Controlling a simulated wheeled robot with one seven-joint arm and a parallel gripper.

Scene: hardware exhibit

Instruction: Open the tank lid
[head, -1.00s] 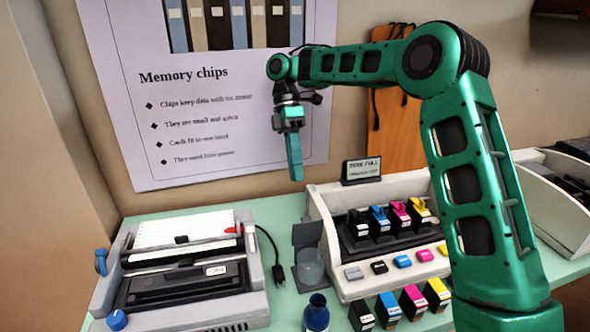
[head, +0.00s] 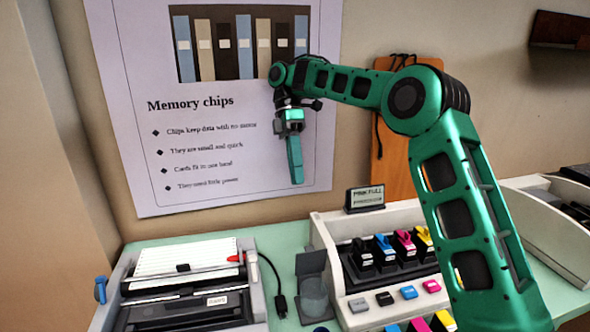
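The tank appears to be the small translucent grey cup (head: 314,291) on the left side of the white ink station (head: 332,297). A dark grey flat flap (head: 310,262), which looks like its lid, stands behind and above the cup. I cannot tell its exact angle or whether it covers any opening. My gripper (head: 296,178) hangs pointing down in front of the wall poster, above the flap in the picture and apart from it. Its green fingers show edge-on as one strip, so the gap between them is hidden. No object shows in them.
Black, blue, magenta and yellow cartridges (head: 384,248) stand in the station, with coloured buttons (head: 385,298) in front. A small display sign (head: 366,197) stands behind it. A grey and black printer-like machine (head: 188,285) is at left. A black cable (head: 279,290) lies between.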

